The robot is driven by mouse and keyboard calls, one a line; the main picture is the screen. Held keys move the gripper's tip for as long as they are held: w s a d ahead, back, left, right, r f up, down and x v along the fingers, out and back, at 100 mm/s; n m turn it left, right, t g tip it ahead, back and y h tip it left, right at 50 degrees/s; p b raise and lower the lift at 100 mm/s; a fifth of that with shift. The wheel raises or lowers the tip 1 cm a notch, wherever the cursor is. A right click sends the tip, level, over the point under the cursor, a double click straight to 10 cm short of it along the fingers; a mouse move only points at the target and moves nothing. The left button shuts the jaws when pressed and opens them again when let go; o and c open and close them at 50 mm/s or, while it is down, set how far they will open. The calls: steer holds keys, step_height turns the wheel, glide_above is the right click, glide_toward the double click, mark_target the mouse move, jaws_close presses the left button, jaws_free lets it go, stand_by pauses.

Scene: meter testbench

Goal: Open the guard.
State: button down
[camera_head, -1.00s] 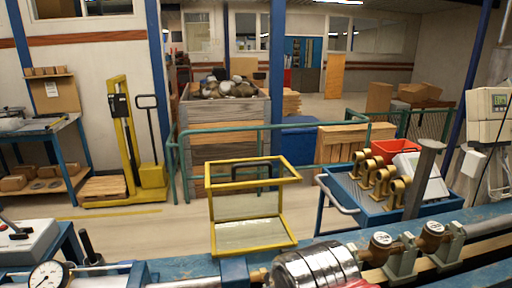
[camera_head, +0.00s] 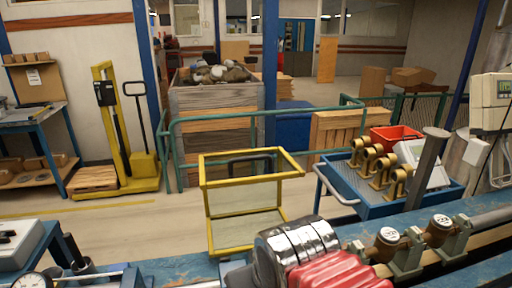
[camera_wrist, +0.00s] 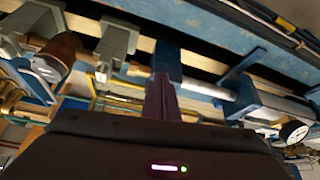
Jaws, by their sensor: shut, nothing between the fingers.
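The guard is a yellow frame (camera_head: 252,181) with clear panels, standing behind the blue bench in the middle of the head view. Its upper part reaches forward over the lower panel, and a dark handle (camera_head: 250,159) shows through it. My gripper (camera_wrist: 164,82) shows in the wrist view as dark narrow fingers, shut and empty, above the blue bench. It is not visible in the head view, where my silver and red arm covers part of the bench. Yellow bars show beside the gripper in the wrist view, but I cannot tell whether they belong to the guard.
Brass meters (camera_head: 389,237) sit in clamps along the bench, right of my arm. A blue cart (camera_head: 337,186) with brass fittings and a red bin (camera_head: 396,137) stands behind them. A round gauge (camera_head: 30,281) is at the lower left.

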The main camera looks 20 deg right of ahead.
steer(key=w+d+r+m, duration=0.1)
steer(key=w+d+r, duration=0.1)
steer(key=w+r, duration=0.55)
steer(key=w+d+r, duration=0.3)
steer(key=w+r, duration=0.4)
steer(key=r, duration=0.1)
step_height(320, 180, up, 9)
steer(key=m+h, duration=0.1)
glide_above(256, 169)
steer(key=shift+a+f+g, duration=0.15)
steer(key=shift+g, duration=0.25)
steer(key=x, duration=1)
steer(key=shift+s+f, duration=0.15)
steer(key=shift+s+a, duration=0.2)
steer(key=shift+s, duration=0.8)
steer(key=shift+s+a, duration=0.2)
steer(key=shift+s, duration=0.75)
